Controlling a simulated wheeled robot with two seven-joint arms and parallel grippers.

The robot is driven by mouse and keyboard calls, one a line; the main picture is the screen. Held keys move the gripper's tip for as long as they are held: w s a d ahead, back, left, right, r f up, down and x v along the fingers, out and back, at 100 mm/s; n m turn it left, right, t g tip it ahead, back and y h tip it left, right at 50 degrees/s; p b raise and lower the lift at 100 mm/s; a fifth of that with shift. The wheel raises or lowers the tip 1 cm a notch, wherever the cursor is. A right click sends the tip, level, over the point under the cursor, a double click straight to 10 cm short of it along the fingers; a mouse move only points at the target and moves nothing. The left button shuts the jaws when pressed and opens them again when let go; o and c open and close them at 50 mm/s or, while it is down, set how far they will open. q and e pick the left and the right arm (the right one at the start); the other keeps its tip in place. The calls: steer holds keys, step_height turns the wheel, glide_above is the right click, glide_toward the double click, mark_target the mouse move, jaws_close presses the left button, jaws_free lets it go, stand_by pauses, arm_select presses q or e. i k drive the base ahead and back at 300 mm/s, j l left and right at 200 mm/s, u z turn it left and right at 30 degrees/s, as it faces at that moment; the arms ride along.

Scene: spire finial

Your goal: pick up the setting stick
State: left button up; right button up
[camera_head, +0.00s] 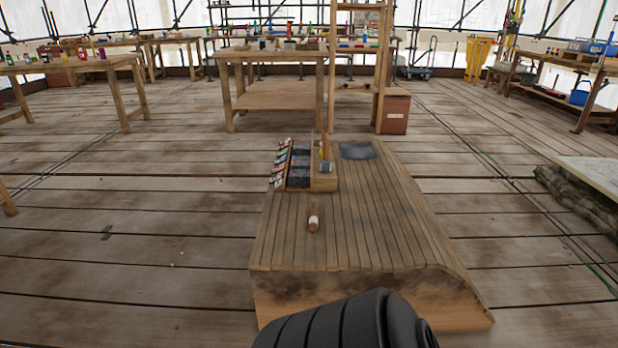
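An upright orange-brown tool (325,152) stands in a wooden holder (324,182) at the back of the platform. Neither of my grippers is in view. A black ribbed part, which looks like one of my arm links, covers the bottom centre below the platform's front edge.
A rack of coloured items (283,163) with dark compartments stands left of the holder. A grey flat patch (357,150) lies right of it. The platform's front half is mostly clear. Behind stand a wooden workbench (270,95) and a brown box (395,114). Plank floor is open around.

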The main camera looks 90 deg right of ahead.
mark_target(314, 220)
steer(key=z, duration=2.75)
